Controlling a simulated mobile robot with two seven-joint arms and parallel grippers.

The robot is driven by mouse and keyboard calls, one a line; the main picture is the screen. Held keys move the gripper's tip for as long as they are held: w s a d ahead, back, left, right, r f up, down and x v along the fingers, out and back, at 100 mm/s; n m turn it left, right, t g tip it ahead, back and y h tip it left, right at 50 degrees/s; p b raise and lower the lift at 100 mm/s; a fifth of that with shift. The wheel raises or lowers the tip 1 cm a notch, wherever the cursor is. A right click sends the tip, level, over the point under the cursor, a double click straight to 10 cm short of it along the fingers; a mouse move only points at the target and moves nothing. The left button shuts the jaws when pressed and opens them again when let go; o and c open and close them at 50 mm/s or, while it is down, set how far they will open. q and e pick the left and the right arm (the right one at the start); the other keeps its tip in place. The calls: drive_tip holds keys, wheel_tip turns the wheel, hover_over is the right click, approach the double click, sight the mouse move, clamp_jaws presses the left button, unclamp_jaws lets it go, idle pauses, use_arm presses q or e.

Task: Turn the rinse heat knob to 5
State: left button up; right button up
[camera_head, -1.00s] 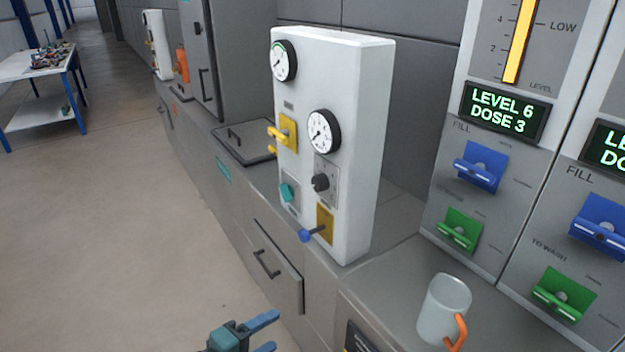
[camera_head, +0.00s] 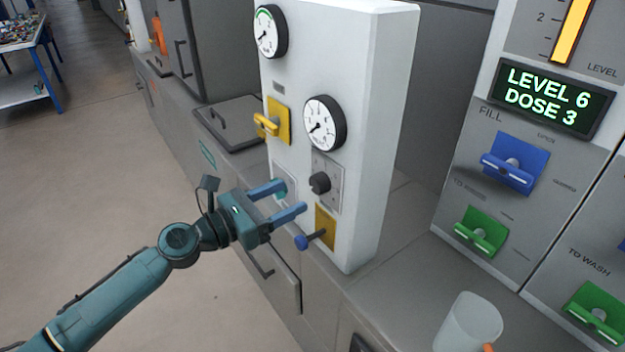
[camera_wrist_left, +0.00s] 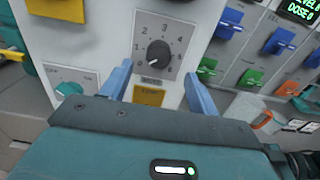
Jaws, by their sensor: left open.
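The rinse heat knob is a small black round knob (camera_head: 320,183) on a grey plate on the front of the white panel box (camera_head: 390,110). In the left wrist view the knob (camera_wrist_left: 158,53) sits inside a ring of printed numbers, and its pale mark seems to point to the lower left, near 0. My left gripper (camera_head: 293,196) is open and empty, its blue fingers pointing at the panel just left of and below the knob. In the left wrist view the fingers (camera_wrist_left: 158,75) lie either side of the knob's plate, apart from the knob. My right gripper is not in view.
Below the knob a blue-tipped lever (camera_head: 303,242) sticks out of a yellow plate close to my fingers. A yellow handle (camera_head: 267,124) and two gauges are higher up. A teal knob (camera_wrist_left: 69,89) is at lower left. A mug (camera_head: 467,325) stands on the counter at right.

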sight(314, 185)
use_arm(q)
drive_tip(key=x, duration=0.7)
drive_tip(key=shift+w, duration=0.15)
drive_tip(key=shift+c, duration=0.4)
drive_tip(key=c, duration=0.9)
